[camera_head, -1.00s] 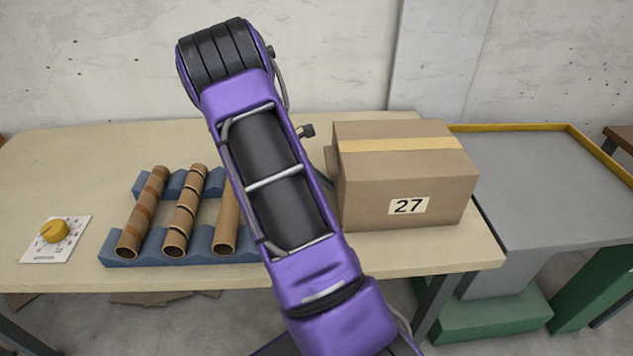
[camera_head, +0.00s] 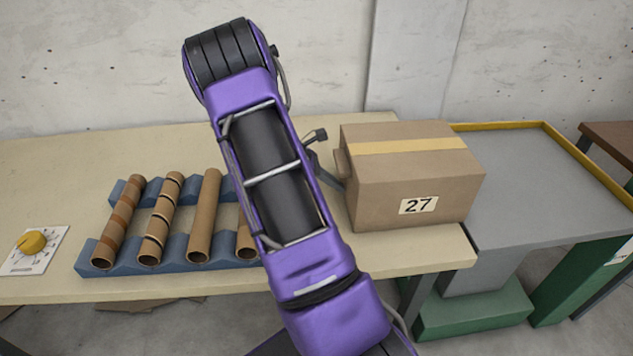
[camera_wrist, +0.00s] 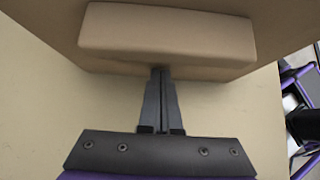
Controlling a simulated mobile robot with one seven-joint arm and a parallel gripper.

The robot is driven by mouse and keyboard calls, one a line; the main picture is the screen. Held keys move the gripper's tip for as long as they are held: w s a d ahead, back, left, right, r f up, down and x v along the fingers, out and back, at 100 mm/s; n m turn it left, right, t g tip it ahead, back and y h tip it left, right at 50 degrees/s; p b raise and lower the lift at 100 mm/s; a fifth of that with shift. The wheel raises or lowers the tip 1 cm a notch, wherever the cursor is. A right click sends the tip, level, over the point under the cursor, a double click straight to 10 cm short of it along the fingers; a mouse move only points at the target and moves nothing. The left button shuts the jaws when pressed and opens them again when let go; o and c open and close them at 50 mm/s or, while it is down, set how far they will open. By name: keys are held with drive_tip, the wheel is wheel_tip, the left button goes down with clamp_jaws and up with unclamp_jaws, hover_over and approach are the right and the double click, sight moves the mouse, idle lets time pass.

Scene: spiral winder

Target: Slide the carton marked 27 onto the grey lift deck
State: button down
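The carton marked 27 (camera_head: 410,180) stands upright at the right end of the table. Its right side reaches over the table's edge and overlaps the near-left part of the grey lift deck (camera_head: 530,185). A block on the carton's left side shows in the head view (camera_head: 341,166) and fills the top of the wrist view (camera_wrist: 165,35). My gripper (camera_wrist: 160,72) is shut and empty, its fingertips at the lower face of this block, apparently against it. In the head view my arm hides most of the gripper.
The beige table (camera_head: 60,165) carries a blue rack (camera_head: 98,262) with several cardboard tubes and a card with a yellow knob (camera_head: 33,241). A yellow rail (camera_head: 500,126) borders the deck's back and right sides. The deck's surface is clear.

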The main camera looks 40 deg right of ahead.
drive_tip(key=s+d+p, duration=0.1)
drive_tip(key=s+d, duration=0.6)
drive_tip(key=d, duration=0.5)
drive_tip(key=s+d+p, duration=0.1)
drive_tip(key=s+d, duration=0.6)
drive_tip(key=d, duration=0.5)
drive_tip(key=s+d+p, duration=0.2)
drive_tip(key=s+d, duration=0.6)
drive_tip(key=d, duration=0.4)
drive_tip(key=shift+a, duration=0.1)
drive_tip(key=shift+w+a, duration=0.15)
drive_tip(key=shift+w, duration=0.05)
drive_tip(key=a, duration=0.1)
drive_tip(key=w+a, duration=0.1)
drive_tip(key=w+a+r, duration=0.1)
drive_tip(key=shift+a, duration=0.35)
drive_tip(key=v, duration=0.8)
drive_tip(key=shift+w+a+r+p, duration=0.2)
drive_tip(key=shift+a+p, duration=0.1)
drive_tip(key=shift+p, duration=0.1)
